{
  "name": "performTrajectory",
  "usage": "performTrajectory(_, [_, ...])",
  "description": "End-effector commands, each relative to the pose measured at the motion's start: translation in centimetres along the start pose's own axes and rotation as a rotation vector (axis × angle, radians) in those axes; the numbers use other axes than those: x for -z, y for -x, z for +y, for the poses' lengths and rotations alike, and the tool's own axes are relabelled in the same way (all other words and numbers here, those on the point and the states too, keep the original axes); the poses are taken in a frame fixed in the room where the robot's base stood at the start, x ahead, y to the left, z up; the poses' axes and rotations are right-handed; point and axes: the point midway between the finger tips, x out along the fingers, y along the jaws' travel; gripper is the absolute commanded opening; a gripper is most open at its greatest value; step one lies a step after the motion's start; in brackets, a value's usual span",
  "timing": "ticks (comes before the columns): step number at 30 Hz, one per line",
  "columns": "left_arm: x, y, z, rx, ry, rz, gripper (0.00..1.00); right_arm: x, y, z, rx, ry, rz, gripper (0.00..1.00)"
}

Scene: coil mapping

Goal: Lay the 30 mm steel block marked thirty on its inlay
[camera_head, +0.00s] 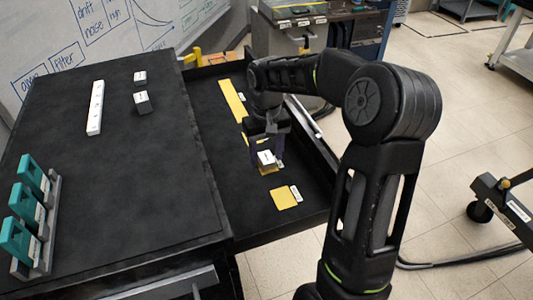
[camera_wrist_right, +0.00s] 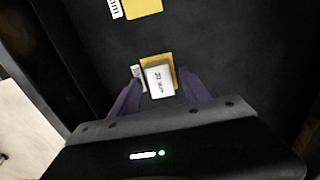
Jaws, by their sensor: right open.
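A small steel block with a white marked top (camera_head: 266,157) rests on or just over a yellow inlay in the drawer. In the right wrist view the block (camera_wrist_right: 160,80) covers most of the yellow inlay (camera_wrist_right: 172,61), which shows along its edges. Its mark is upside down and too small to read surely. My right gripper (camera_head: 267,147) is open, its two purple fingers on either side of the block, with small gaps visible. In the wrist view the gripper (camera_wrist_right: 159,92) holds nothing firmly. My left gripper is not in view.
A bare yellow inlay (camera_head: 283,198) lies nearer in the drawer; a long yellow strip (camera_head: 232,99) lies farther back. On the dark tabletop (camera_head: 130,180) stand two blocks (camera_head: 143,103) (camera_head: 140,78), a long white-topped bar (camera_head: 96,107) and a rack of teal pieces (camera_head: 24,213).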

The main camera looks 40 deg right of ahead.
Motion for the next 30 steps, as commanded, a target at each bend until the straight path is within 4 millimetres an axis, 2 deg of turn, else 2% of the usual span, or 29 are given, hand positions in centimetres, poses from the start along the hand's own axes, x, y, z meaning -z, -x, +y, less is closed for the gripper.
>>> performTrajectory(5, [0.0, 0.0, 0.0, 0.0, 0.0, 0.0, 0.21, 0.1, 1.7, 0.0, 0.0, -0.001, 0.004, 0.54])
performTrajectory(8, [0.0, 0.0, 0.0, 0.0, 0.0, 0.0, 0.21, 0.1, 3.4, 0.0, -0.001, 0.0, 0.005, 0.54])
performTrajectory(19, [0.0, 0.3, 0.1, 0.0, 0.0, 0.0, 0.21, 0.1, 10.8, 0.0, 0.0, -0.001, 0.003, 0.54])
performTrajectory(24, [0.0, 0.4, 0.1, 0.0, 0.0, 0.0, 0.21, 0.0, 12.1, 0.0, 0.0, 0.0, 0.001, 0.54])
performTrajectory(30, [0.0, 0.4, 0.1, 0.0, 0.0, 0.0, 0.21, 0.0, 12.2, 0.0, 0.0, 0.0, 0.001, 0.54])
